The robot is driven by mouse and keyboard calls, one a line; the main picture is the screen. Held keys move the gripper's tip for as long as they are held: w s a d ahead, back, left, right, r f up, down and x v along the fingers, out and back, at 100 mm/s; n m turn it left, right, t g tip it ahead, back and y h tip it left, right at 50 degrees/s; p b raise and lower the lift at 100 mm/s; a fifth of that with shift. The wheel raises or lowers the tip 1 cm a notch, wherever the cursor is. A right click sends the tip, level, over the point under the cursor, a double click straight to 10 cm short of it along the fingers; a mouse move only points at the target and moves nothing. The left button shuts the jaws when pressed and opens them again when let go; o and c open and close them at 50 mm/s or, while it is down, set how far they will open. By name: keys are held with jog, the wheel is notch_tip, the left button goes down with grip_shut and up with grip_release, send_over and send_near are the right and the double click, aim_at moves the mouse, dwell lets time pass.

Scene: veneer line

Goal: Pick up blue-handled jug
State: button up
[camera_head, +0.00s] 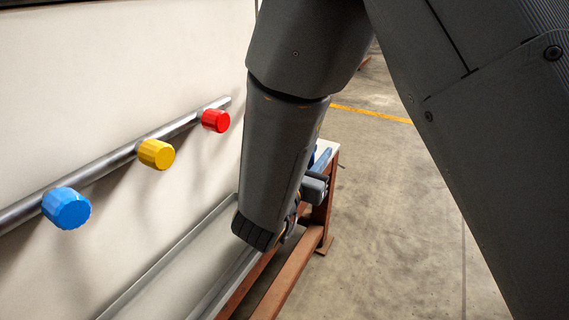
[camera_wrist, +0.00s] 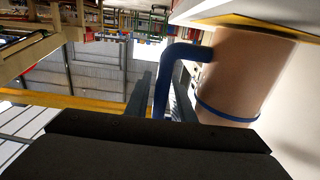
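The jug (camera_wrist: 235,75) is in the wrist view at the upper right, with a tan body, a blue band and a blue handle (camera_wrist: 162,85). My gripper (camera_wrist: 163,75) has its two dark fingers on either side of the handle. Slim gaps show between the fingers and the handle, so it looks open around it. In the head view my gripper (camera_head: 315,190) is mostly hidden behind my arm. A small patch of blue shows beside it there, but I cannot tell if it is the handle. The jug's body is hidden in that view.
A pale wall on the left carries a metal pipe (camera_head: 110,160) with blue (camera_head: 66,208), yellow (camera_head: 156,154) and red (camera_head: 215,120) knobs. A reddish-brown frame (camera_head: 292,275) stands below my gripper. Open concrete floor (camera_head: 400,220) lies to the right.

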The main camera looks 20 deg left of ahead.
grip_shut()
dwell(1.3)
